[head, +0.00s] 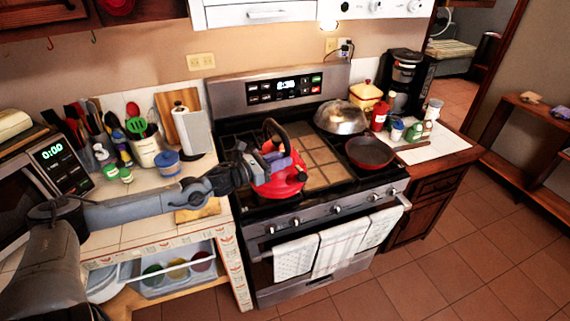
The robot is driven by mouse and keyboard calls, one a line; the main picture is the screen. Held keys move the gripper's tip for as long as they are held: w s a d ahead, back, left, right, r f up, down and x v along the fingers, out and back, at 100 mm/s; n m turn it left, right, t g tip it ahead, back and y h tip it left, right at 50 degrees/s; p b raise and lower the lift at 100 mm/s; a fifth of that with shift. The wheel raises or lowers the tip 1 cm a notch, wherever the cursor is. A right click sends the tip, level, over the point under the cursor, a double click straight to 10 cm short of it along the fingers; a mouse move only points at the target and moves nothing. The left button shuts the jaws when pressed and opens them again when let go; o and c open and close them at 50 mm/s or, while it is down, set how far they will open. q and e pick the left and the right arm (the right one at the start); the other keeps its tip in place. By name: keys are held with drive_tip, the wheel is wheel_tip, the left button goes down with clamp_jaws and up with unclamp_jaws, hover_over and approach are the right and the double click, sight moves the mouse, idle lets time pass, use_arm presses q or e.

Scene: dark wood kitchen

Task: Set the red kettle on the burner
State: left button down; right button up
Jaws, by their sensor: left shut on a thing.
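The red kettle (284,186) is over the left front part of the stove top (322,194), upright or nearly so, with its dark handle arching up. My left gripper (277,159) reaches in from the left and is shut on the kettle at its handle. The gripper covers part of the kettle. The burner under the kettle is hidden by it, and I cannot tell whether its base touches the grate. My right gripper is not in view.
A red pan (370,153) sits on the stove's right side, with a domed metal lid (341,116) behind it. A wooden-looking slatted panel (318,159) fills the stove's middle. Utensils, jars and a paper towel roll (187,129) crowd the left counter. Towels (340,248) hang in front.

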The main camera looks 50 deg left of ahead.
use_arm(q)
drive_tip(key=a+f, duration=0.1)
drive_tip(key=a, duration=0.1)
drive_tip(key=a+f+b, duration=0.1)
drive_tip(key=a+f, duration=0.1)
drive_tip(key=a, duration=0.1)
drive_tip(key=a+f+b, duration=0.1)
drive_tip(key=a, duration=0.2)
drive_tip(key=shift+s+a+f, duration=0.15)
drive_tip(key=shift+a, duration=0.1)
drive_tip(key=shift+f+b, duration=0.5)
drive_tip(key=shift+f, duration=1.6)
drive_tip(key=c, duration=1.1)
unclamp_jaws()
drive_tip(key=shift+f, duration=0.3)
drive_tip(key=shift+o, duration=1.1)
drive_tip(key=shift+s+r, duration=0.1)
